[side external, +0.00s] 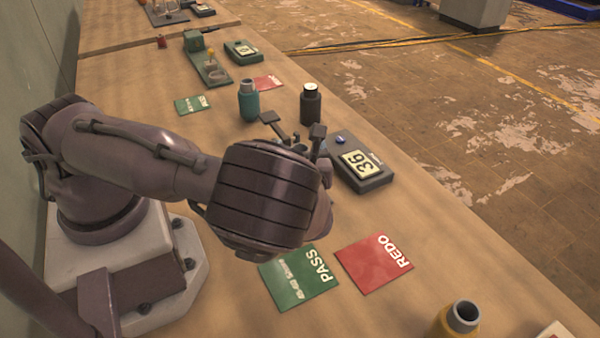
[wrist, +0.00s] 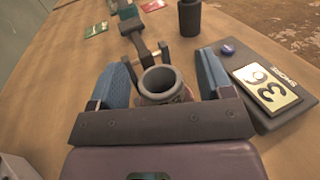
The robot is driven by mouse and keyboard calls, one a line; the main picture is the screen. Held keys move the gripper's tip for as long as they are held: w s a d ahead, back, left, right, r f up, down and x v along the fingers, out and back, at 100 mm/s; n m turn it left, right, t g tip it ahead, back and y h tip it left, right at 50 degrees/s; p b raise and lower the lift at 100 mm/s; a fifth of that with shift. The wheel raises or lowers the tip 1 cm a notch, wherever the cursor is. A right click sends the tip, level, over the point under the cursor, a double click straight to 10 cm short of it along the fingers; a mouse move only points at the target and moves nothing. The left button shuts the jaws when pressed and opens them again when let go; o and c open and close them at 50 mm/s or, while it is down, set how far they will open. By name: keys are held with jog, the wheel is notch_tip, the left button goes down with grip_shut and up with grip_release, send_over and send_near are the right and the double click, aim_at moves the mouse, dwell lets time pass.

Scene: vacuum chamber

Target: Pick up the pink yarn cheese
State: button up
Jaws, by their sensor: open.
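There is a gap to each pad. In the side view my gripper (side external: 296,142) is largely hidden behind my wrist, and the container cannot be made out there.
A device reading 36 (side external: 362,163) stands to the right of my gripper. A teal bottle (side external: 249,104) and a black bottle (side external: 311,104) stand beyond. A green PASS card (side external: 300,279), a red REDO card (side external: 373,264) and a yellow container (side external: 458,321) are nearer. A dark forked part (wrist: 137,40) is close ahead.

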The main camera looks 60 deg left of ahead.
jog(key=shift+c, duration=0.4)
grip_shut()
